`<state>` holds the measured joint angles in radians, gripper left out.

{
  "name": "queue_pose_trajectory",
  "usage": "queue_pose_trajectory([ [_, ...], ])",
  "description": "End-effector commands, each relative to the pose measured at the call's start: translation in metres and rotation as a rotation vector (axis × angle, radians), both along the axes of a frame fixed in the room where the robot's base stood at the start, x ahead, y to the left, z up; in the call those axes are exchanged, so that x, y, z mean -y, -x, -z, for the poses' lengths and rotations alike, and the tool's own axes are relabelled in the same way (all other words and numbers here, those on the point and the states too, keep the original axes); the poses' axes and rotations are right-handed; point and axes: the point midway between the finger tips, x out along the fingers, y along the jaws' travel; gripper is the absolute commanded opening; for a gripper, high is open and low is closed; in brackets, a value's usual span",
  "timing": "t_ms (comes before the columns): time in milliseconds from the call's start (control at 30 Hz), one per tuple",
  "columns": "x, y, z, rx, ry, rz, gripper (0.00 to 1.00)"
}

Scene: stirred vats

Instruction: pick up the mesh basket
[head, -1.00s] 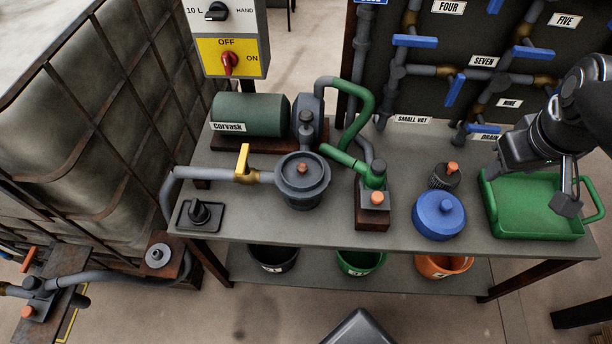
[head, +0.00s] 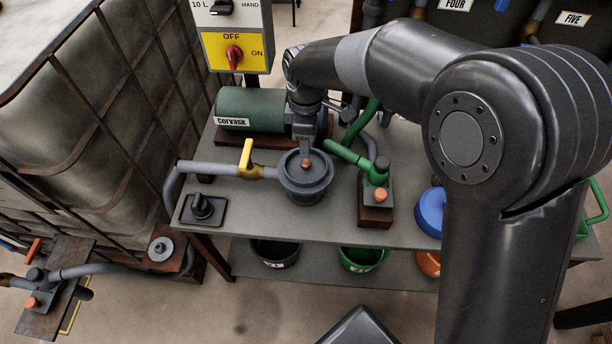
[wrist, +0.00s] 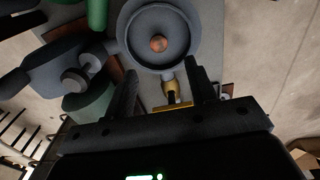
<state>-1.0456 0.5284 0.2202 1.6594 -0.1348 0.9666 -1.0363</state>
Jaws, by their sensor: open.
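A round grey pot (head: 305,190) stands open on the bench at the end of the grey pipe. An orange-brown knob (head: 305,163) sits at its middle, on what seems to be the mesh basket; no mesh can be made out. The wrist view shows the knob (wrist: 158,44) inside the round rim.
A yellow-handled valve (head: 246,158) is on the pipe left of the pot. A green pump (head: 250,108) lies behind, and a green pipe with an orange button (head: 380,193) stands right. My arm hides most of the blue lid (head: 430,212) and green tray (head: 597,207).

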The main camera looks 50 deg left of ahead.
Motion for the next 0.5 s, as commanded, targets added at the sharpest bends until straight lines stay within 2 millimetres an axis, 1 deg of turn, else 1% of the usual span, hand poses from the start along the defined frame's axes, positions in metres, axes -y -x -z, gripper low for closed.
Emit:
queue_pose_trajectory([
  [67,-0.002,0.003,0.009,-0.003,0.004,-0.011,0.51],
  [300,-0.002,0.003,0.046,-0.002,0.005,-0.011,0.51],
  [400,-0.002,0.002,0.055,-0.002,0.004,-0.009,0.51],
  [500,-0.002,0.001,0.059,-0.001,0.003,-0.008,0.51],
])
